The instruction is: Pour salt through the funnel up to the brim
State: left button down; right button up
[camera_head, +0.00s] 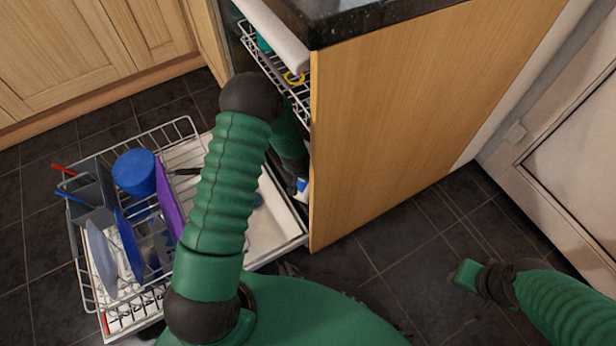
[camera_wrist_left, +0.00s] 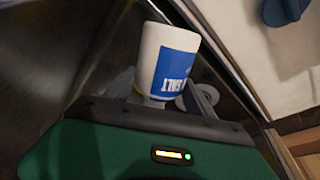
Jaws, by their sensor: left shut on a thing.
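A white salt bottle (camera_wrist_left: 168,62) with a blue label shows in the left wrist view. The label lettering is upside down, and the bottle is tilted. My left gripper (camera_wrist_left: 163,92) is shut on the bottle, its grey fingers at either side of the lower part. In the head view the left arm reaches into the dishwasher opening, where a small blue and white part of the bottle (camera_head: 302,187) shows beside the cabinet panel. The funnel and the salt opening cannot be made out. My right gripper (camera_head: 468,275) is low at the right, far from the bottle; its jaws are unclear.
The pulled-out lower rack (camera_head: 185,127) holds plates, a blue tub (camera_head: 134,172), a purple board (camera_head: 169,200) and a grey cutlery basket (camera_head: 88,196). The open white door (camera_head: 278,225) lies under the arm. A wooden side panel (camera_head: 410,125) closes the right side. Dark tiled floor (camera_head: 430,230) is clear.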

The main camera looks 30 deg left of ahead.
dwell(0.3)
pick_arm(q)
jog(key=shift+r, duration=0.15)
jog(key=shift+g+p, duration=0.35)
jog(key=shift+g, duration=0.15)
